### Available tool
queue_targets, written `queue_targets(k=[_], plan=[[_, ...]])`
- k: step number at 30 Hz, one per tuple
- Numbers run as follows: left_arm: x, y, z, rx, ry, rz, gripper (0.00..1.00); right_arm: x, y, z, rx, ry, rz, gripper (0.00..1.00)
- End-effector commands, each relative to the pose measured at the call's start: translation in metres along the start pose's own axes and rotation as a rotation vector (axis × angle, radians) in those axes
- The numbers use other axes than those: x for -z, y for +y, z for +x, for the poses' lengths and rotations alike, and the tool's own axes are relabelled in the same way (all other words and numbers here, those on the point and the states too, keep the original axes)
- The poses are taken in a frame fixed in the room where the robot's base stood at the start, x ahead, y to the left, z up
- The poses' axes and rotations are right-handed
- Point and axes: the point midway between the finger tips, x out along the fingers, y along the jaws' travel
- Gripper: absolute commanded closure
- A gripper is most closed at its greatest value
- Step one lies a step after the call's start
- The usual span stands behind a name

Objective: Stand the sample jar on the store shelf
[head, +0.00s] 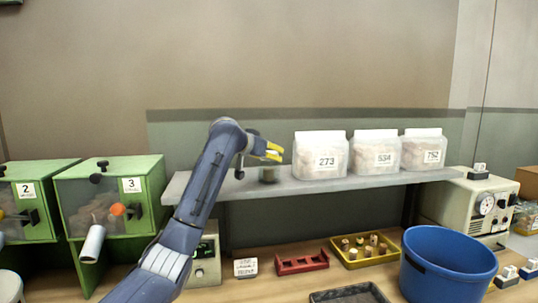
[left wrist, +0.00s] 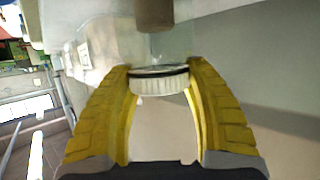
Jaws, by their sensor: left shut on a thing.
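The sample jar (head: 267,175) shows in the head view as a small, dark, see-through shape at the left part of the store shelf (head: 330,184). It looks upright; I cannot tell whether its base touches the shelf. My left gripper (head: 274,152) is just above it, with yellow fingers. In the left wrist view the fingers of this gripper (left wrist: 160,74) are shut on the jar at its white ribbed lid (left wrist: 160,83). The clear body extends beyond the lid, with a brown piece at the top of the picture. My right gripper is not in view.
White labelled bags (head: 321,155) stand on the shelf to the right of the jar. Below are a red rack (head: 301,264), a yellow tray (head: 365,260) of corks and a blue tub (head: 447,262). Green dispensers (head: 110,199) stand at the left.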

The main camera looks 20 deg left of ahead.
Motion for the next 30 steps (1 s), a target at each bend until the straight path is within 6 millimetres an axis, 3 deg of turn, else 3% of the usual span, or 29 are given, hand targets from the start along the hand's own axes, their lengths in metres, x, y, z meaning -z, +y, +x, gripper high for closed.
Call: queue_targets(k=[5, 6, 11, 22, 30], plan=[[-0.002, 0.000, 0.001, 0.000, 0.001, -0.001, 0.97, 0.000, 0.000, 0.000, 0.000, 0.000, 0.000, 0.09], [-0.002, 0.000, 0.001, 0.000, 0.000, -0.001, 0.45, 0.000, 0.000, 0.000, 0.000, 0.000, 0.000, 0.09], [-0.002, 0.000, 0.001, 0.000, 0.000, 0.000, 0.26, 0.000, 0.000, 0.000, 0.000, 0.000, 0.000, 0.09], [0.001, 0.000, -0.003, 0.000, 0.000, 0.000, 0.25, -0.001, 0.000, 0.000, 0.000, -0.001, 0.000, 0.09], [0.001, -0.001, -0.044, 0.001, 0.002, 0.002, 0.25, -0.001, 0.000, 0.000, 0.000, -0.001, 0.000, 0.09]])
